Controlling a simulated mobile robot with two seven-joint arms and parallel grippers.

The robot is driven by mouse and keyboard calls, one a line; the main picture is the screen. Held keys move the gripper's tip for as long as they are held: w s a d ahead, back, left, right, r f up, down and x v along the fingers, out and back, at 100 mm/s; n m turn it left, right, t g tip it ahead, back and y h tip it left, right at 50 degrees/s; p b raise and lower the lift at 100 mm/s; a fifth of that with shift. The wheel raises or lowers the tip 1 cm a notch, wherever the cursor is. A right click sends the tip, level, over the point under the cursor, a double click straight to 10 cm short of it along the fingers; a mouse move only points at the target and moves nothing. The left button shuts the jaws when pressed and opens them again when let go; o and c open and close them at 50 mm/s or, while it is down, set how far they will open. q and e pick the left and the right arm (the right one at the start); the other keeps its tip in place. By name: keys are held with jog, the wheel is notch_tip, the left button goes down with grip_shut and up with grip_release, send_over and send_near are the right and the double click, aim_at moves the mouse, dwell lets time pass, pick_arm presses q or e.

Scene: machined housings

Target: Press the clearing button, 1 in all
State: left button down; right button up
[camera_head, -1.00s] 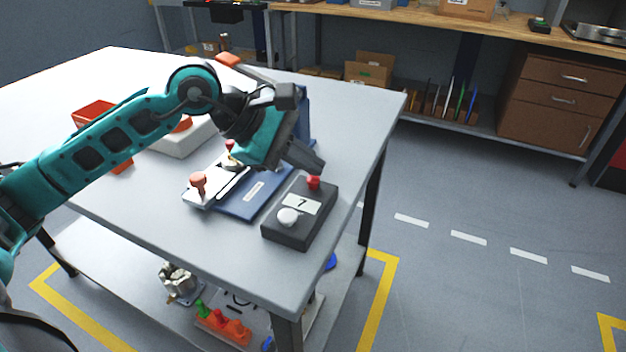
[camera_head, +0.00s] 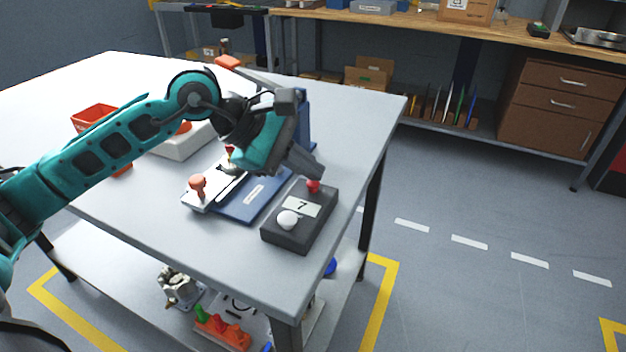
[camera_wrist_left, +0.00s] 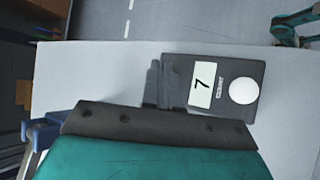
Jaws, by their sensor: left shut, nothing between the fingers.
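A dark box (camera_head: 290,235) lies near the table's right edge, with a label reading 7, a white round button (camera_head: 288,220) and a red button (camera_head: 313,187). In the wrist view the fingers (camera_wrist_left: 164,88) hide the red button. My right gripper is not in view.
A blue plate (camera_head: 243,208) with a metal fixture and a pink-knobbed handle (camera_head: 198,185) lies left of the box. A blue upright part (camera_head: 303,120) stands behind the gripper. A red bin (camera_head: 93,115) stands at the far left. The table front is clear.

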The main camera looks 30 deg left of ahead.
aim_at(307, 183)
pick_arm(q)
jog(key=shift+f, duration=0.25)
jog(key=shift+r, duration=0.1)
dwell(0.4)
jog(key=shift+r+p, duration=0.3)
jog(key=shift+r, duration=0.5)
jog(key=shift+r+p, duration=1.5)
jog(key=shift+r, duration=1)
jog(key=shift+r, duration=0.1)
